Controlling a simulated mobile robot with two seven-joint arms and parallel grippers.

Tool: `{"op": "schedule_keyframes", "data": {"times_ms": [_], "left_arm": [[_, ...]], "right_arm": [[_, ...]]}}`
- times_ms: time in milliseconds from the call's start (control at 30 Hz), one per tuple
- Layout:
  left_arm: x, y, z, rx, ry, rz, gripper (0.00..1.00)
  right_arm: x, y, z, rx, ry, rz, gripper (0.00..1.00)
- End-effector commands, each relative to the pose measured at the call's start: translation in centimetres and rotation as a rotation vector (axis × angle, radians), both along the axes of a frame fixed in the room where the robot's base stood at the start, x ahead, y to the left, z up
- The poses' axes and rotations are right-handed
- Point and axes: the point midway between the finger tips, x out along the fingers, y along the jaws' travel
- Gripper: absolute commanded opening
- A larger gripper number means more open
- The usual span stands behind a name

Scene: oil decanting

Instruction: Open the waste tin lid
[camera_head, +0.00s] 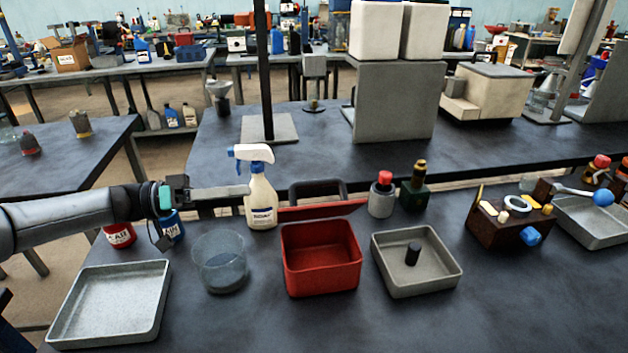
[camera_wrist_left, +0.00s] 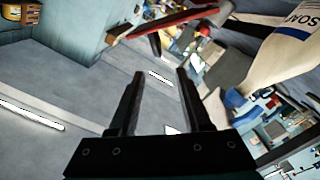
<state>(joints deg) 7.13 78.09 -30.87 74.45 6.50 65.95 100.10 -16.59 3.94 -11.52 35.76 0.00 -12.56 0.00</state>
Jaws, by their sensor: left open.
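The waste tin (camera_head: 322,262) is a red open-topped box in the middle of the near bench, and its empty inside shows. Its red lid (camera_head: 335,209) stands raised at the tin's back edge, seen nearly edge-on, with a dark loop handle (camera_head: 317,186) behind it. The lid also shows as a red strip at the top of the left wrist view (camera_wrist_left: 162,22). My left gripper (camera_head: 246,191) is open and empty, left of the lid, its fingertips at the spray bottle's left side. In the left wrist view the jaws (camera_wrist_left: 160,74) have nothing between them. My right gripper is out of view.
A white spray bottle (camera_head: 262,204) stands between my left gripper and the lid; it also shows in the left wrist view (camera_wrist_left: 275,55). A glass beaker (camera_head: 220,264) and grey tray (camera_head: 110,303) are left of the tin. A square grey pan (camera_head: 418,277) is right.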

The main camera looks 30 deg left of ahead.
Motion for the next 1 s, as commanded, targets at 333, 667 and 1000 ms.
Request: {"op": "schedule_keyframes", "data": {"times_ms": [333,667,1000], "left_arm": [[3.3,-4.5,0.2,-0.004,-0.006,-0.004,0.48],[7.2,-9.5,0.2,-0.003,-0.005,-0.001,0.48],[9.0,-12.0,0.0,0.001,-0.001,0.0,0.48]], "right_arm": [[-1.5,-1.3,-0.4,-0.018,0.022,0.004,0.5],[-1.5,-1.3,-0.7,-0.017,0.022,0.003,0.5],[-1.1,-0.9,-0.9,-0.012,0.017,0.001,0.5]]}}
